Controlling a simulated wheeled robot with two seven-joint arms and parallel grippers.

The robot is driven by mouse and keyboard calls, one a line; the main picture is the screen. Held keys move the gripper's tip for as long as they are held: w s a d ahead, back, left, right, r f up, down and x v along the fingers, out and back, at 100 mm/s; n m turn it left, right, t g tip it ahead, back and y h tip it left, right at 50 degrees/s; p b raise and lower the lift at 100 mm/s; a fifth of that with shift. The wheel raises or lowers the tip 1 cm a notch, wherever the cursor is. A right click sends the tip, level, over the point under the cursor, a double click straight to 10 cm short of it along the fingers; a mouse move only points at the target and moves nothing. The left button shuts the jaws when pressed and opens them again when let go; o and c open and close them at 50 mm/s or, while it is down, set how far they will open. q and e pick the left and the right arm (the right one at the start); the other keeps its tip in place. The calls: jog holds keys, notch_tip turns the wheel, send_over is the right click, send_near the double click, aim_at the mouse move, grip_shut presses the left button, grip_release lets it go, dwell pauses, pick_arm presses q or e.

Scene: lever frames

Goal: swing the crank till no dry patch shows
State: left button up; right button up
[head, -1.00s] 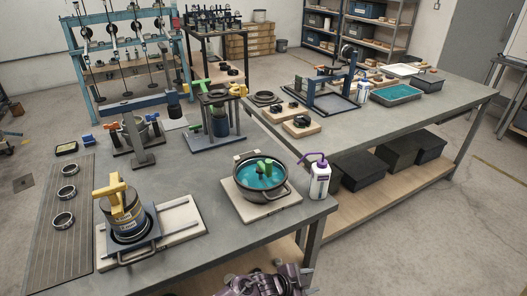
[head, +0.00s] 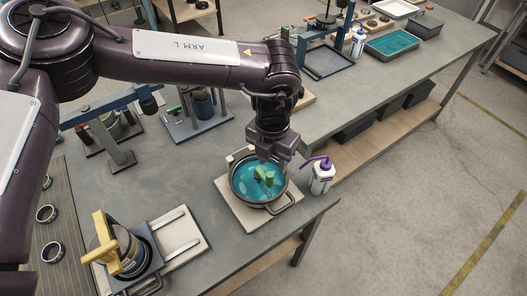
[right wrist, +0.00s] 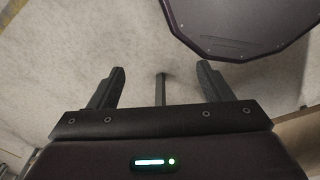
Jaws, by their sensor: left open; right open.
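A dark round pan (head: 234,187) with teal liquid (head: 249,184) stands on a pale board at the table's front right corner. My left gripper (head: 267,160) is open, pointing down just above the crank at the pan's far side. The gripper partly hides the pan's back rim, and I cannot tell whether the fingers touch the handle. I cannot make out a dry patch at this size. My right gripper (right wrist: 160,82) is open and empty in the right wrist view, above bare floor.
A white bottle with a purple spout (head: 321,176) stands close right of the pan. A yellow-handled pot (head: 105,240) sits on a board at front left. Metal rings (head: 47,213) lie at the left edge.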

aim_at(270, 175)
pick_arm(q)
jog(key=shift+w+a+r, duration=0.15)
jog(key=shift+a, duration=0.3)
jog(key=shift+f+p, duration=0.25)
jog(key=shift+p, duration=0.05)
jog(key=f+p, duration=0.1)
jog(key=f, duration=0.1)
jog(key=s+f+p, duration=0.1)
jog(key=shift+d+f, duration=0.2)
jog(key=shift+f, duration=0.15)
jog(key=shift+w+f+p, duration=0.25)
jog(key=shift+f+p, duration=0.05)
jog(key=shift+f, duration=0.85)
jog(key=shift+a+f, duration=0.1)
jog(key=shift+f, duration=0.4)
grip_shut()
pick_arm(e)
jog(key=r, duration=0.1)
jog(key=s+r, duration=0.1)
jog(key=r, duration=0.1)
jog(key=shift+r, duration=0.2)
jog(key=shift+f, duration=0.1)
